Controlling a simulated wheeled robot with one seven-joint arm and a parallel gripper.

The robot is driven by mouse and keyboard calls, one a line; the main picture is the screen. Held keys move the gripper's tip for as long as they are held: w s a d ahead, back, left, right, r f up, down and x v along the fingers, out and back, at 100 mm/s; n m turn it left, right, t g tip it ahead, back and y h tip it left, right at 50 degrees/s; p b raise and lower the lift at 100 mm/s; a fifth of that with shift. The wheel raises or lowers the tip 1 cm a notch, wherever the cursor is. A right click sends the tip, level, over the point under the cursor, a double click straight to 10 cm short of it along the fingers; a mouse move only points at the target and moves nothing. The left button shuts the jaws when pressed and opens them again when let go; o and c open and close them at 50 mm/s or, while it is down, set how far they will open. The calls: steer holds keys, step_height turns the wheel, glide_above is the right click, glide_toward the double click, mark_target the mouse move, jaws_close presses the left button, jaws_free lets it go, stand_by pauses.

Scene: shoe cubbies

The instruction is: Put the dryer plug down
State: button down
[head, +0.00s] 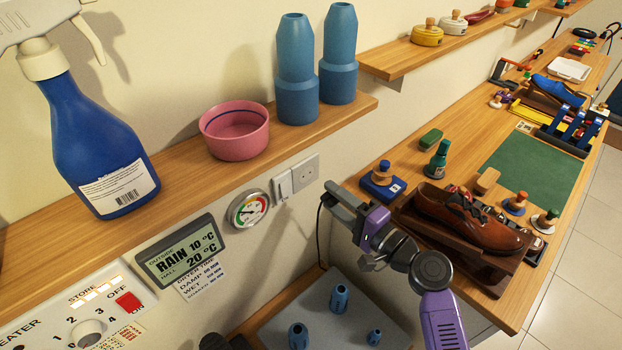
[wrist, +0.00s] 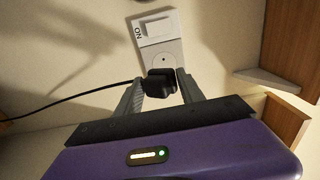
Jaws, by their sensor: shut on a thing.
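The dryer plug (wrist: 160,84) is black, with a thin dark cord running off to the left in the wrist view. My gripper (wrist: 163,92) is shut on the plug, one grey finger on each side. In the head view my gripper (head: 342,203) is in front of the wall below the shelf end, to the right of the white wall socket (head: 305,173). The plug is not distinct there, but its cord (head: 318,235) hangs down. In the wrist view the socket plate (wrist: 172,51) with its switch is just beyond the plug; I cannot tell whether they touch.
A grey surface (head: 268,335) with several blue nozzles lies below. A wooden bench (head: 375,170) with a brown shoe (head: 465,220) on a stand is right of my arm.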

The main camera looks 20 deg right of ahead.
stand_by(0.5)
steer(key=shift+w+d+r, duration=0.1)
steer(key=shift+d+r, duration=0.15)
steer(key=shift+r, duration=0.2)
steer(key=s+d+f+m+t+h, duration=0.1)
steer(key=s+d+f+m+h, duration=0.35)
steer(key=s+f+h, duration=0.55)
steer(key=s+a+f+y, duration=0.3)
steer(key=a+f, duration=0.3)
steer(key=f, duration=0.1)
steer(key=shift+s+a+f, duration=0.3)
steer(key=shift+f, duration=0.1)
steer(key=c, duration=0.6)
jaws_free()
steer(key=shift+c, duration=0.2)
steer(key=shift+s, duration=0.1)
